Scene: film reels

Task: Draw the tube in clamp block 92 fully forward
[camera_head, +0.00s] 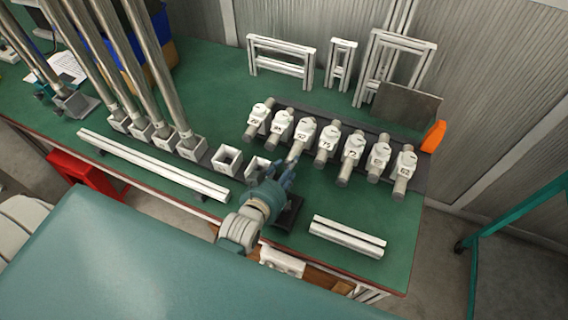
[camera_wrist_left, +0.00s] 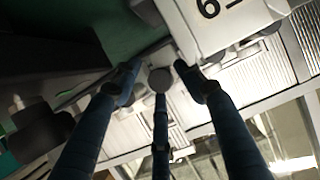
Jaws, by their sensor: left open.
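Clamp block 92 (camera_head: 304,133) is a white block, third from the left in a row of several numbered blocks. Its grey tube (camera_head: 294,154) sticks out of the front toward my left gripper (camera_head: 284,179). In the left wrist view, the fingers of my left gripper (camera_wrist_left: 160,88) are apart, with the round end of a tube (camera_wrist_left: 160,77) between their tips. I cannot tell whether any finger touches it. A white block with part of its number (camera_wrist_left: 215,20) shows at the top of the left wrist view. My right gripper is not in view.
Neighbouring clamp blocks (camera_head: 327,144) with tubes stand close on both sides. Empty square sockets (camera_head: 227,158) and upright metal tubes (camera_head: 157,70) stand to the left. A white rail (camera_head: 347,236) lies right of my arm. A dark plate (camera_head: 407,105) and an orange piece (camera_head: 433,137) are behind.

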